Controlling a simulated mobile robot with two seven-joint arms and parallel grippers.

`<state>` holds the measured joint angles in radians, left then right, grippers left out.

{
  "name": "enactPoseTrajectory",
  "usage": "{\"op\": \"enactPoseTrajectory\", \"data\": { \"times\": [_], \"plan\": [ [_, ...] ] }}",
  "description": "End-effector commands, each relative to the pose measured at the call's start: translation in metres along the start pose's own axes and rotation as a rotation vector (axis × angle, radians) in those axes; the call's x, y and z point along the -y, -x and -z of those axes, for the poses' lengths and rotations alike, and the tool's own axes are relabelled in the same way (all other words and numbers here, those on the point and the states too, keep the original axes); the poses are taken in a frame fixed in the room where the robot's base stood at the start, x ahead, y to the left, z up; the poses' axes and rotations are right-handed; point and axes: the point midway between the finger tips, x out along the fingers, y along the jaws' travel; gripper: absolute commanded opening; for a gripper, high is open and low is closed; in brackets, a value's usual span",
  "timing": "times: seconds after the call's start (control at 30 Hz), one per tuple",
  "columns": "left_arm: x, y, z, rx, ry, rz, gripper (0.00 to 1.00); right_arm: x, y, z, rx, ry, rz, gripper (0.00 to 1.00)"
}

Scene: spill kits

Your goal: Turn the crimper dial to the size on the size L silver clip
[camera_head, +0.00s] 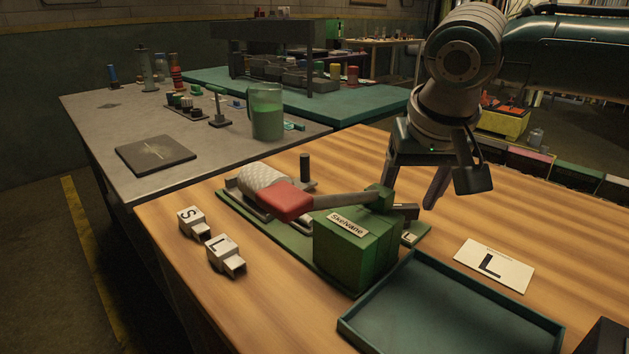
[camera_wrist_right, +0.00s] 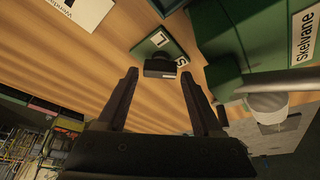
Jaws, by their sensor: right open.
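The crimper is a green box (camera_head: 352,248) labelled Skelvane on a green base, with a red-gripped lever (camera_head: 290,201) pointing left. Its dial shows as a dark knob (camera_wrist_right: 160,67) in the right wrist view, on a green plate marked L and S; which mark it points to I cannot tell. My right gripper (camera_head: 413,190) is open above the crimper's right end. In the wrist view its fingertips (camera_wrist_right: 160,75) stand apart on either side of the knob's line, with no contact visible. The silver L clip (camera_head: 224,252) lies front left, next to the S clip (camera_head: 191,220). My left gripper is out of view.
A teal tray (camera_head: 365,333) lies at the front right, and a white L card (camera_head: 494,266) lies behind it. The wood around the card is clear. A grey table (camera_head: 95,135) with a green jug (camera_head: 266,112) stands behind left.

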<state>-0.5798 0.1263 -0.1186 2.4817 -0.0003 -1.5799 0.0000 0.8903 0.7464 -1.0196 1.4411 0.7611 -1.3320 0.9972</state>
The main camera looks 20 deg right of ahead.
Motion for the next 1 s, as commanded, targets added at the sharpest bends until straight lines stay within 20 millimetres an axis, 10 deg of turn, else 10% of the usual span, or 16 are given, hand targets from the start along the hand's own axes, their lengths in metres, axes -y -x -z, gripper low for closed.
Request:
{"op": "enactPoseTrajectory", "data": {
  "times": [0.4,1.0],
  "plan": [
    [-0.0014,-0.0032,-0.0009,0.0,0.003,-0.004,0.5,0.0002,-0.011,0.0,-0.001,0.001,0.0,0.66],
    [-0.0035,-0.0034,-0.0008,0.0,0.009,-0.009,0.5,0.0001,-0.0107,-0.0001,0.0,0.001,0.0,0.0]
  ]
}}
